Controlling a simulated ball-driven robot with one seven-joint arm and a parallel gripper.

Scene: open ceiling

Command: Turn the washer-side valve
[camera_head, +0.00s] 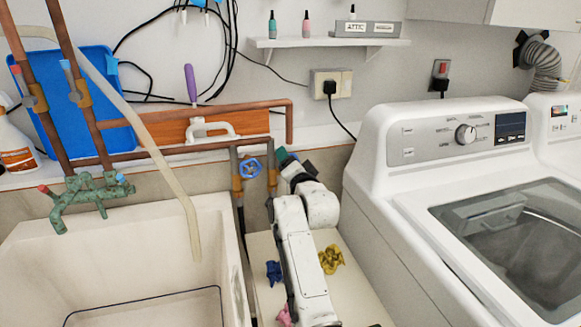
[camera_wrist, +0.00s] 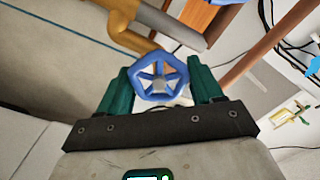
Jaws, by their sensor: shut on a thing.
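Two copper pipes come down the wall between the sink and the washer. A blue valve wheel (camera_head: 250,167) on the left pipe shows clear of my gripper in the head view. My gripper (camera_head: 282,156) is at the right pipe, on the washer side, and covers what is there in that view. In the wrist view, my gripper (camera_wrist: 161,83) has its green fingers shut on the left and right sides of a blue valve wheel (camera_wrist: 158,68). The wheel's spokes and grey hub face the camera.
The sink (camera_head: 215,225) with a green faucet (camera_head: 85,195) is at left. The white washer (camera_head: 385,215) stands close at right. Blue, yellow and pink cloths (camera_head: 331,258) lie on the surface below my arm. A shelf (camera_head: 330,42) with small bottles is above.

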